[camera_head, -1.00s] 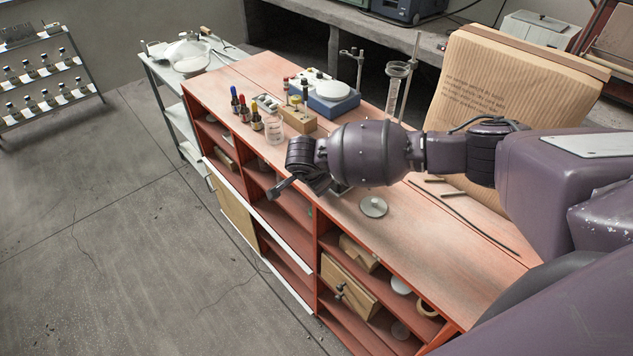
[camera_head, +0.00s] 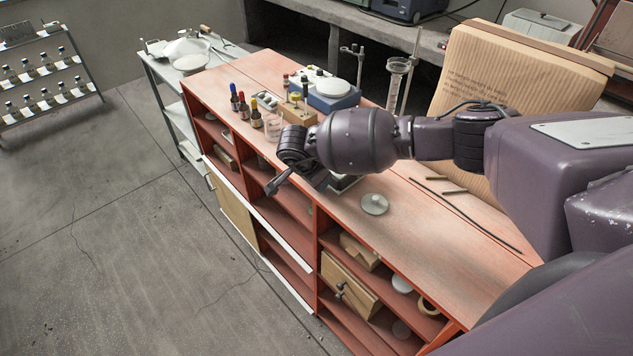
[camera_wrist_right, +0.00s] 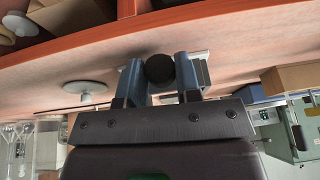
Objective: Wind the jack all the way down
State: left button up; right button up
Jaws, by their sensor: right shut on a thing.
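The jack (camera_head: 343,183) stands on the red bench near its front edge, mostly hidden behind my right wrist in the head view. Its height cannot be judged. In the right wrist view, its round black knob (camera_wrist_right: 160,69) sits between the two blue-grey fingers of my right gripper (camera_wrist_right: 160,75). The fingers are shut on the knob. Part of the jack's pale metal body (camera_wrist_right: 204,70) shows behind the right-hand finger. In the head view my right gripper (camera_head: 318,179) is partly hidden by its own wrist. My left gripper is not in view.
A grey disc-shaped item (camera_head: 374,204) lies on the bench right of the jack. A glass beaker (camera_head: 273,128), dropper bottles (camera_head: 255,118) and a blue-based device (camera_head: 333,96) stand to the left and behind. Dark rods (camera_head: 455,205) lie at the right.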

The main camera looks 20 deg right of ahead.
jog(key=shift+w+f+g+b, duration=0.15)
jog(key=shift+f+g+b, duration=0.05)
jog(key=shift+g+b, duration=0.4)
jog(key=shift+a+r+n+g+h, duration=0.1)
jog(key=shift+r+n+g+h, duration=0.05)
jog(key=shift+n+g+h, duration=0.2)
jog(key=o, duration=0.6)
jog(key=v, duration=1)
jog(key=shift+a+r+b, duration=0.15)
jog(key=shift+r+b, duration=0.25)
